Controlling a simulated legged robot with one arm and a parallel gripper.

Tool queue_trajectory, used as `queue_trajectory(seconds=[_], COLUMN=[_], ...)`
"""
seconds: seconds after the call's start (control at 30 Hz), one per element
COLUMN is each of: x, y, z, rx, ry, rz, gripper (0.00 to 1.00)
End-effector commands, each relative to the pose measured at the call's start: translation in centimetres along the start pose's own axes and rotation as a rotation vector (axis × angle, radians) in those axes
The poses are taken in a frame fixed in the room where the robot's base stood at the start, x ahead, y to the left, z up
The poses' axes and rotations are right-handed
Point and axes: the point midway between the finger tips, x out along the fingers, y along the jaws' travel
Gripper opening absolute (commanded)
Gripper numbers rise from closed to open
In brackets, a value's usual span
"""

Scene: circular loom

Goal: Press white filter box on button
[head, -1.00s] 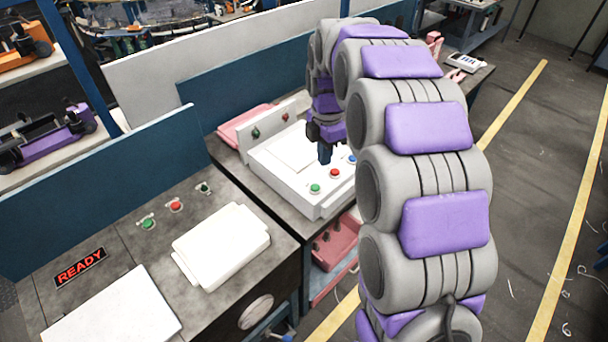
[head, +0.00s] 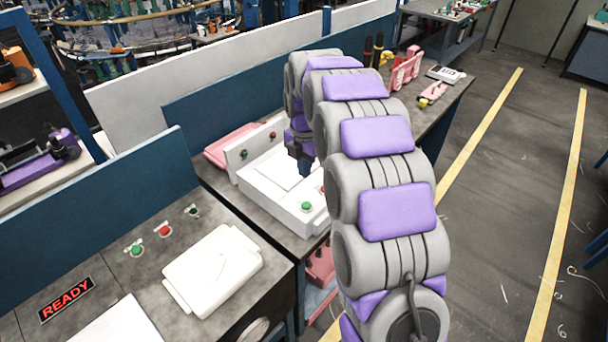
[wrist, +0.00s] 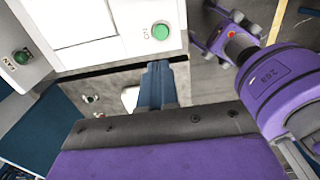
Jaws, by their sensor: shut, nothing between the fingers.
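The white filter box (head: 262,188) sits on the middle bench, with a raised back panel carrying small green and red controls. A green button (head: 306,205) is on its front right part. A red button beside it is partly hidden by my arm. In the wrist view, the green button (wrist: 160,31) is on the white surface beside the lettering "ON". My gripper (head: 305,173) points down over the right part of the box. Its shut fingers (wrist: 157,68) appear just below the green button in the wrist view, empty. I cannot tell the gap between them and the box.
The left bench holds a white block (head: 213,272), a lit READY sign (head: 66,300), and green and red buttons. A blue partition (head: 100,200) stands behind it. A pink case (head: 232,145) lies behind the filter box. Open floor (head: 485,230) with yellow lines is at right.

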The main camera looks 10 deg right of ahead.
Motion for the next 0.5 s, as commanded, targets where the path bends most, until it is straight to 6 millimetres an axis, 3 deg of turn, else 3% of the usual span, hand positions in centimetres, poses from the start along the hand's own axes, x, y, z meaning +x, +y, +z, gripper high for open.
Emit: queue_trajectory(seconds=[0.3,0.5], x=[6.5,9.8], y=[-0.2,-0.1], z=[-0.1,0.0], rx=[0.001,0.001], ry=[0.004,0.001], rz=[-0.006,-0.002], gripper=[0.0,0.0])
